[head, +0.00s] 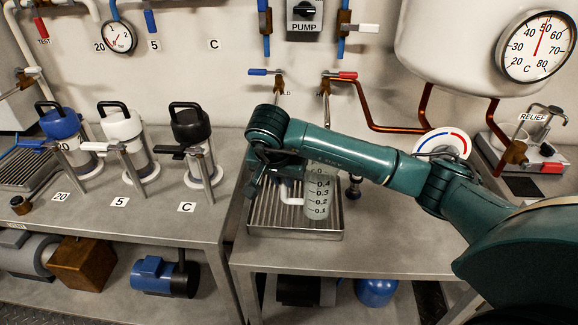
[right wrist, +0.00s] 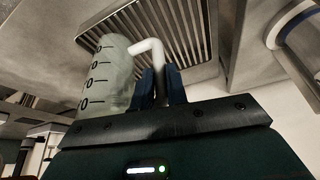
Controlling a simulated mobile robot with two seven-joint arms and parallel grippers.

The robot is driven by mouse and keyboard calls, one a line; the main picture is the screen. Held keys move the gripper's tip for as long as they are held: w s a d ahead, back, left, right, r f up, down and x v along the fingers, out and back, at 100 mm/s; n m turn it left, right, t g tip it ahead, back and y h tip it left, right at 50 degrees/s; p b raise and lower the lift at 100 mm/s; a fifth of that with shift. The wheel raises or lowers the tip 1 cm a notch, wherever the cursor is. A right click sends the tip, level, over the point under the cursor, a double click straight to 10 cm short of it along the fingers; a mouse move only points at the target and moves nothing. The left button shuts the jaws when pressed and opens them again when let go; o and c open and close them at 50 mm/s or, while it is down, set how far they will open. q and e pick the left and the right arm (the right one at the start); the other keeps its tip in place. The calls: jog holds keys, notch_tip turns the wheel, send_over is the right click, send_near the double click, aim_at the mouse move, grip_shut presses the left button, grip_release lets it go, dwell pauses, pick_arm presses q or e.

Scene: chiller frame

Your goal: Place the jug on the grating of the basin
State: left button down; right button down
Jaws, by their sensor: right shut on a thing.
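The jug (head: 320,198) is a clear beaker-like vessel with dark scale marks and a white handle. It looks upright in the head view, in front of the right part of the basin's grating (head: 270,212). I cannot tell whether its bottom touches the grating. My right gripper (head: 284,184) comes in from the jug's left side, partly hidden by my arm. In the right wrist view, its two blue fingers (right wrist: 161,86) are shut on the white handle beside the jug (right wrist: 108,78). The grating (right wrist: 172,28) shows behind them. My left gripper is not in view.
Two taps, one with a blue lever (head: 265,72) and one with a red lever (head: 340,75), stand behind the basin. A round dial (head: 442,145) is at the right. Several lidded canisters, such as the black one (head: 191,128), stand on the left bench.

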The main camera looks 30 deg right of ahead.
jog(key=shift+w+d, duration=0.5)
jog(key=shift+w, duration=0.1)
jog(key=w+d, duration=0.1)
jog(key=w+f, duration=0.1)
jog(key=d, duration=0.1)
jog(key=shift+w+d+f+p, duration=0.25)
jog(key=shift+w+d+p, duration=0.05)
jog(key=shift+w, duration=0.1)
